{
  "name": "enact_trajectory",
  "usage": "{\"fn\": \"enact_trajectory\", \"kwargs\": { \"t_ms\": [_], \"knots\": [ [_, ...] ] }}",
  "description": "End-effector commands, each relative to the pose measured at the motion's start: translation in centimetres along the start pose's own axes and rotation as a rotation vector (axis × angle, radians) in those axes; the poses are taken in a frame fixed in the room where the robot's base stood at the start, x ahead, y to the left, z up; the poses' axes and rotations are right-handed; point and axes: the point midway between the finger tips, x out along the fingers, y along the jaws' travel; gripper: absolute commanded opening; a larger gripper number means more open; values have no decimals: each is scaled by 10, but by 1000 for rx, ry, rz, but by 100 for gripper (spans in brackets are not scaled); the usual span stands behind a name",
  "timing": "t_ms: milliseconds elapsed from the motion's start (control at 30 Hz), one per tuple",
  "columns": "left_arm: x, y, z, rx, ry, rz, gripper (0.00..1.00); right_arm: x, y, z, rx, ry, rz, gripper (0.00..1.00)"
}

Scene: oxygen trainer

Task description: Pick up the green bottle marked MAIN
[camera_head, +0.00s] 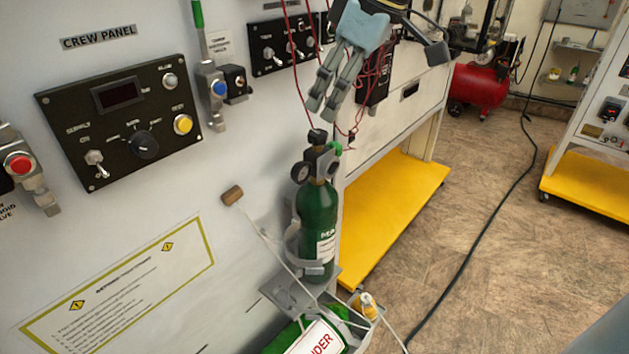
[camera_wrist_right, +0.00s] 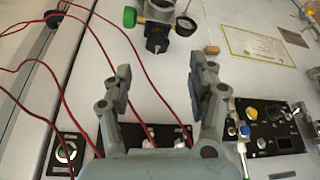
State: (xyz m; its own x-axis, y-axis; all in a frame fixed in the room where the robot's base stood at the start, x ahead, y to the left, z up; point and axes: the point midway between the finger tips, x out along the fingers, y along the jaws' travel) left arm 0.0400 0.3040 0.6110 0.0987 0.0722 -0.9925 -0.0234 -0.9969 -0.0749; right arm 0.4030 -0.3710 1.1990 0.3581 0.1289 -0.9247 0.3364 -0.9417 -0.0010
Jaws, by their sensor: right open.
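The green bottle (camera_head: 317,215) stands upright in a bracket against the white panel wall. Its white label shows letters starting "MA", partly turned away. A valve head with a round gauge (camera_head: 300,172) and a green knob (camera_head: 335,149) tops it. My right gripper (camera_head: 322,108) is above the bottle, fingers pointing down, apart from it. In the right wrist view my right gripper (camera_wrist_right: 160,75) is open and empty. The valve head (camera_wrist_right: 157,38) shows beyond the fingertips there; the bottle body is mostly hidden or out of frame. My left gripper is not in view.
Red wires (camera_head: 297,70) hang near the right gripper. A tethered brown cork-like piece (camera_head: 232,195) is left of the bottle. A second green cylinder (camera_head: 316,342) lies below. The crew panel (camera_head: 120,120) is at left; a yellow shelf (camera_head: 395,205) and open floor are right.

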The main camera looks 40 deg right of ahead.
Motion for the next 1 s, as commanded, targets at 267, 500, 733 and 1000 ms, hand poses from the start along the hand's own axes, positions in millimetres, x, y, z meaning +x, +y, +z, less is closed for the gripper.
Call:
{"fn": "enact_trajectory", "kwargs": {
  "t_ms": [267,500,733,1000],
  "knots": [
    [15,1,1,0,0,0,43,28,1,1,0,-1,1,58],
    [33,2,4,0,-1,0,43,66,4,5,-4,-2,3,58],
    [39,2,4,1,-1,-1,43,77,4,3,0,3,1,58],
    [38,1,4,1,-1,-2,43,76,4,3,1,3,0,43]
  ]
}}
